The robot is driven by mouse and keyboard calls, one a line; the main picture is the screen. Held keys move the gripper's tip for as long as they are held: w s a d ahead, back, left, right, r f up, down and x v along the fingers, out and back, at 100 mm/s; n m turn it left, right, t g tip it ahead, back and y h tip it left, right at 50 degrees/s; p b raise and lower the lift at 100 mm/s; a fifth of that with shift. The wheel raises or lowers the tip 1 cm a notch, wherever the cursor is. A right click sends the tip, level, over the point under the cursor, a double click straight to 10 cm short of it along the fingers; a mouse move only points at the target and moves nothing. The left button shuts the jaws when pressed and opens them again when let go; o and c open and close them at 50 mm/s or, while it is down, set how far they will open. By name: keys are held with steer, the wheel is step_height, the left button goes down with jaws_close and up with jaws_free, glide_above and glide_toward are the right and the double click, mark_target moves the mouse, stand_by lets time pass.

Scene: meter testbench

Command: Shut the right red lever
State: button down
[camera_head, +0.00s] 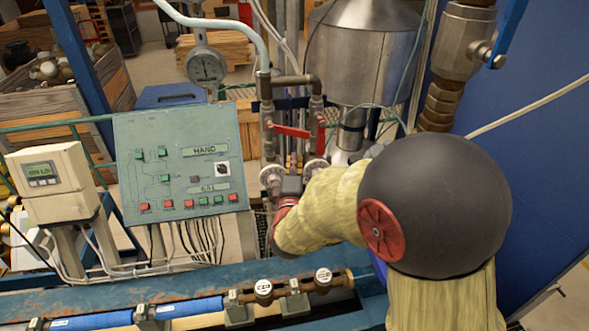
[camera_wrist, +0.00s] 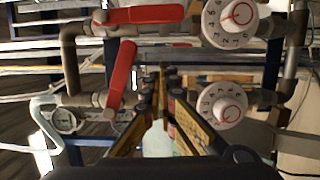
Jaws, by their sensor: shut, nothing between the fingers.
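The right red lever (camera_head: 321,135) lies along its upright pipe in the head view. The wrist view is turned, so this lever shows at the top (camera_wrist: 146,15), along the upper pipe. The left red lever (camera_head: 290,131) sticks out across its pipe; in the wrist view it is the lower, slanted lever (camera_wrist: 121,75). My gripper (camera_wrist: 159,84) is shut and empty. Its fingertips appear between the levers and the dials, below the right lever in the wrist picture, with no clear contact.
Two white round dials (camera_wrist: 229,18) (camera_wrist: 221,104) sit on the pipes beside the levers. A green control panel (camera_head: 182,165) stands to the left. A steel tank (camera_head: 365,50) is behind. A blue bench (camera_head: 75,298) with meters runs along the front.

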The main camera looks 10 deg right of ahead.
mark_target(321, 138)
steer(key=w+d, duration=0.2)
steer(key=d, duration=0.1)
steer(key=w+d, duration=0.1)
steer(key=shift+d+p, duration=0.35)
steer(key=shift+p, duration=0.05)
steer(key=shift+d+f+n+b, duration=0.15)
steer(key=shift+d+n+b, duration=0.25)
steer(key=shift+n+b, duration=0.25)
